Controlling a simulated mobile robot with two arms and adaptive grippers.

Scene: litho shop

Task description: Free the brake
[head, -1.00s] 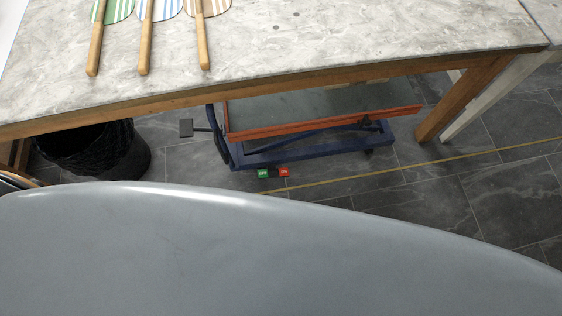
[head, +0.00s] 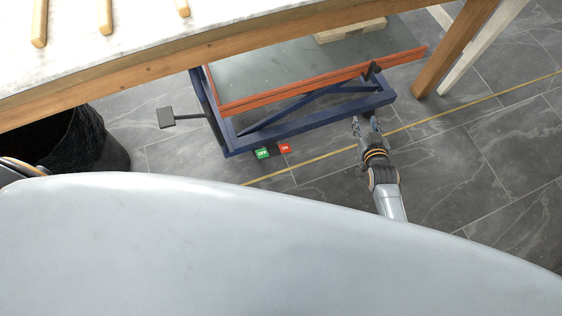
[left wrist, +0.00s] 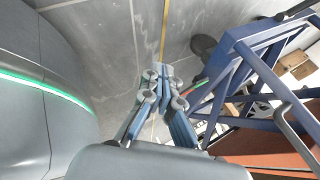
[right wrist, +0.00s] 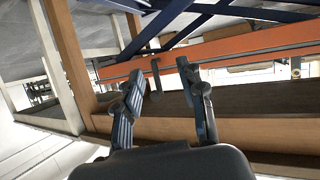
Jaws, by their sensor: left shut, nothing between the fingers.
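The brake shows in the head view as a green OFF pedal (head: 262,153) and a red ON pedal (head: 285,148), side by side at the front edge of the blue-framed lift table (head: 300,118). I cannot tell which pedal is pressed. My right gripper (head: 366,121) is open and empty, right of the pedals by the lift's front right corner. In the right wrist view its fingers (right wrist: 160,85) are apart, before the orange deck edge (right wrist: 240,42). My left gripper (left wrist: 163,72) shows only in the left wrist view, shut and empty, near the blue frame (left wrist: 262,65).
A worktable (head: 200,62) overhangs the lift, with a wooden leg (head: 455,48) at right. A black bin (head: 85,140) stands at left. A foot lever (head: 166,117) sticks out left of the lift. Tiled floor with a yellow line (head: 450,112) is open at right.

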